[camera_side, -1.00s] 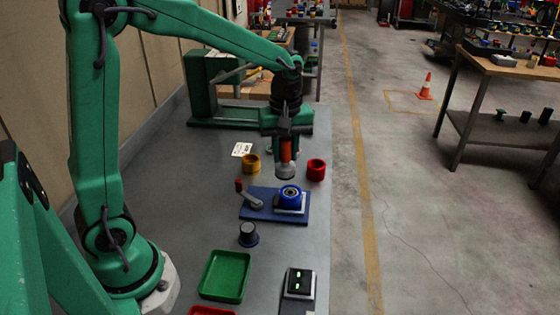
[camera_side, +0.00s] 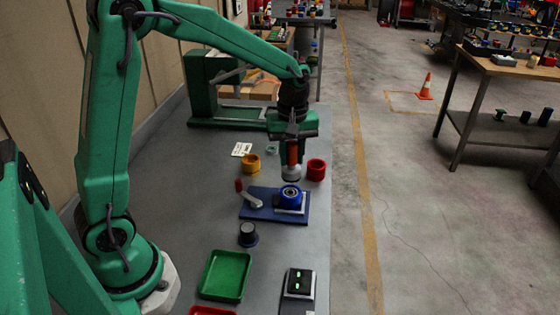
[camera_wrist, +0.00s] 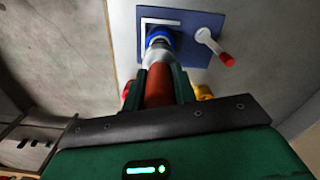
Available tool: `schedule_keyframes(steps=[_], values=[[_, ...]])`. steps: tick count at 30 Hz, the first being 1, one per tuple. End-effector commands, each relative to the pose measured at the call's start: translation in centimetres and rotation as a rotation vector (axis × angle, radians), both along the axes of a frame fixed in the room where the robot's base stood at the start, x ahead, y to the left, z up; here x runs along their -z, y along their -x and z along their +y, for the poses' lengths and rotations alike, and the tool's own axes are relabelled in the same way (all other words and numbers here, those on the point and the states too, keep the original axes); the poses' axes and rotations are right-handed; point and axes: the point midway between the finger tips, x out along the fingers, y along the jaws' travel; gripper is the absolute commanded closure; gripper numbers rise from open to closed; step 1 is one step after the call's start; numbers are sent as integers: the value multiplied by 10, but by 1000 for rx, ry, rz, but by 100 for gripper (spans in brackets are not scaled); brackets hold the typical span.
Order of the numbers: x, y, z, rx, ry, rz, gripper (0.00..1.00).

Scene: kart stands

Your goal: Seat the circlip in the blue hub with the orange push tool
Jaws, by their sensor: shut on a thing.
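My gripper (camera_side: 293,143) is shut on the orange push tool (camera_side: 293,155). The tool points down, with its pale round end just above the blue hub (camera_side: 291,192). The hub sits in a light square holder on the blue base plate (camera_side: 262,207). In the wrist view the tool (camera_wrist: 158,86) runs between my fingers, and its end overlaps the hub (camera_wrist: 158,36). A thin gap appears to lie between tool and hub in the side view. I cannot make out the circlip, which is hidden or too small to tell.
A lever with a red knob (camera_side: 239,185) stands on the plate's left. A yellow ring-shaped cup (camera_side: 251,165) and a red one (camera_side: 316,169) stand behind. A dark knob-like piece (camera_side: 248,235), a green tray (camera_side: 224,275) and a black box with green lights (camera_side: 300,283) are in front.

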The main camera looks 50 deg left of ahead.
Motion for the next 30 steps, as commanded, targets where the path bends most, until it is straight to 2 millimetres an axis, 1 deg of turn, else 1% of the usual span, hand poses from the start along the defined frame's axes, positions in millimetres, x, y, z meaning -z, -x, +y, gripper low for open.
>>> schedule_keyframes(steps=[6, 12, 18, 30], values=[[18, 0, 0, 0, 0, 2, 96], [31, 0, 0, 0, 0, 1, 96], [36, 0, 0, 0, 0, 0, 96], [37, 0, 0, 0, 0, 0, 96]])
